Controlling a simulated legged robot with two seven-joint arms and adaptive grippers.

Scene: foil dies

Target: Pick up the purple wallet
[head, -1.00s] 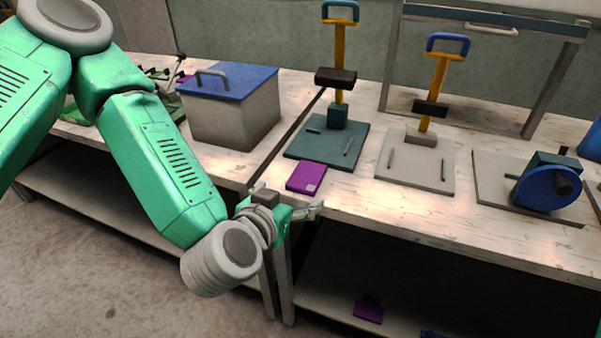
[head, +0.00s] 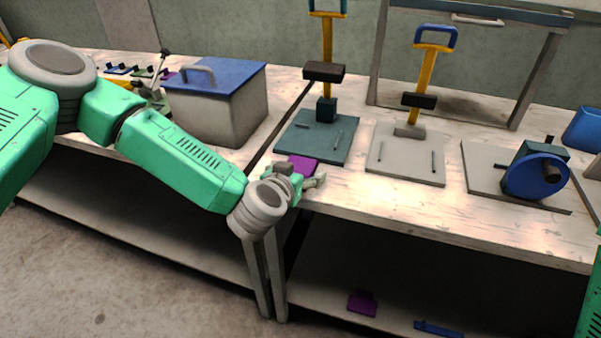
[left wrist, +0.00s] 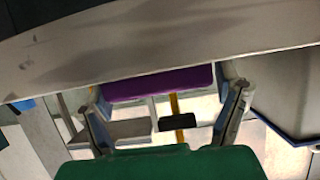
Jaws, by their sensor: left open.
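The purple wallet (head: 303,164), a flat purple piece, lies on the worktable near its front edge, in front of the dark teal press base. My left gripper (head: 302,175) is at the table's front edge, right at the wallet, and hides its near part in the head view. In the left wrist view the wallet (left wrist: 160,84) shows as a purple band between the two spread fingers of my left gripper (left wrist: 166,100). The gripper is open. I cannot tell whether the fingers touch the wallet. My right gripper is not in view.
A grey bin with a blue lid (head: 212,78) stands left of the wallet. Two presses with yellow levers stand behind, on a teal base (head: 317,150) and a grey base (head: 405,165). A blue wheel device (head: 533,176) is at right. Another purple item (head: 362,303) lies on the lower shelf.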

